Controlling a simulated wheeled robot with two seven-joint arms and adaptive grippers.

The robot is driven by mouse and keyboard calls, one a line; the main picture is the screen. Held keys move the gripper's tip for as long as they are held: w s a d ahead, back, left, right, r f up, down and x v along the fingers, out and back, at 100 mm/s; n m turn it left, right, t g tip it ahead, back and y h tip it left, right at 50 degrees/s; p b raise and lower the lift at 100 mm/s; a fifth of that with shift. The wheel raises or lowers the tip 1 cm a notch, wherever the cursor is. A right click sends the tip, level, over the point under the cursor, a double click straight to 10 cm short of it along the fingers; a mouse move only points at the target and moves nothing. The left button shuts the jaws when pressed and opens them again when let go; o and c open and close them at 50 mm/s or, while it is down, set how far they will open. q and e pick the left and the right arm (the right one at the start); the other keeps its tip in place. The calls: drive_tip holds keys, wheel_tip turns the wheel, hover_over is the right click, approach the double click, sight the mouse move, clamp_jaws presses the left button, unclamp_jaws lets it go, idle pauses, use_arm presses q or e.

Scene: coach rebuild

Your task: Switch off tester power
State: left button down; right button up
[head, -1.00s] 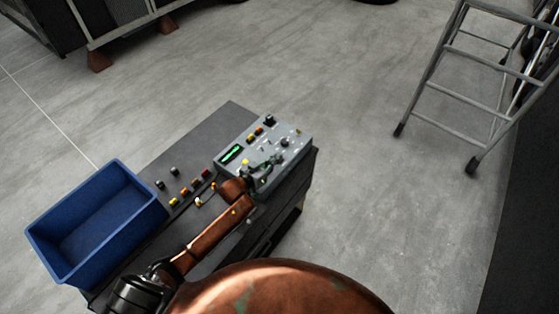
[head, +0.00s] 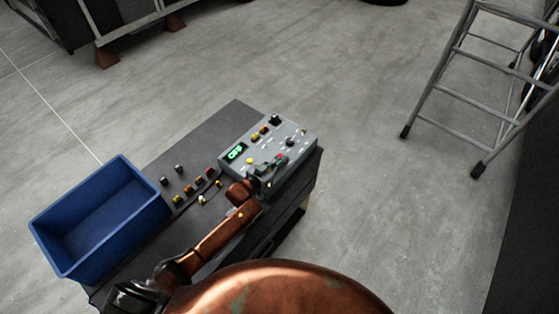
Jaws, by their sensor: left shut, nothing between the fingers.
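The tester (head: 300,139) is a grey box with knobs, coloured buttons and a small green-lit display (head: 236,152). It sits at the far right end of the dark bench. The display seems to read "OFF", though the letters are small. My left gripper (head: 274,166) is over the tester's front part, close to its panel, with its fingers shut and empty. It hides some of the controls below it; a red control shows just beyond the fingers. Whether the fingers touch the panel I cannot tell. My right gripper is not in view.
A blue bin (head: 98,218) stands at the bench's left end. Several small coloured connectors and knobs (head: 189,190) lie between bin and tester on the dark bench top (head: 222,128). A metal ladder (head: 462,85) stands at the right. The floor between is clear.

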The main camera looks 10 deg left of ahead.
use_arm(q)
drive_tip(key=r+p, duration=0.4)
drive_tip(key=shift+s+d+r, duration=0.15)
drive_tip(key=shift+d+r, duration=0.1)
drive_tip(key=v, duration=0.8)
drive_tip(key=shift+s+f+b, duration=0.2)
drive_tip(key=shift+f+b, duration=0.1)
drive_tip(key=shift+b, duration=0.1)
drive_tip(key=shift+v, duration=0.85)
drive_tip(key=shift+d+r, duration=0.1)
drive_tip(key=shift+d, duration=0.05)
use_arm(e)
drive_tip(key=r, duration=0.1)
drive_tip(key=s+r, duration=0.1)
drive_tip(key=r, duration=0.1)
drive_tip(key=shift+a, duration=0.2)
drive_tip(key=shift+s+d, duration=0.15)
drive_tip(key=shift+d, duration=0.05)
